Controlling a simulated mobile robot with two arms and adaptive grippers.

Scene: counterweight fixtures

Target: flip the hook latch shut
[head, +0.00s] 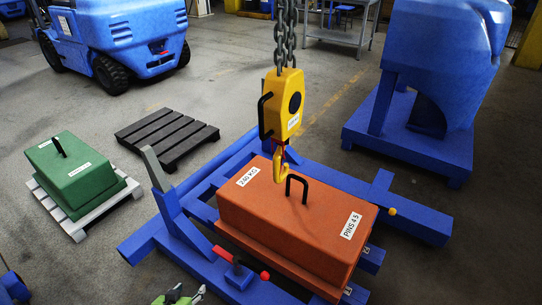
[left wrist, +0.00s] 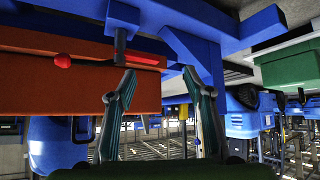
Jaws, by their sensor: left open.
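A yellow hook (head: 281,166) hangs under a yellow hoist block (head: 286,98) with a black side handle. The hook is close to the black handle (head: 297,181) on the orange counterweight (head: 285,235); contact is unclear. The orange weight also shows in the left wrist view (left wrist: 60,95). My left gripper (head: 180,297) is at the bottom edge of the head view, below the hook. Its fingers (left wrist: 164,85) are apart and empty. My right gripper is not in view.
A blue frame (head: 178,215) surrounds the weight. It carries a red-gripped lever (head: 225,253) with a red ball near my left gripper. A green weight (head: 75,175) sits on a pale pallet; a dark pallet (head: 167,138) lies beyond. A blue forklift (head: 115,40) stands behind.

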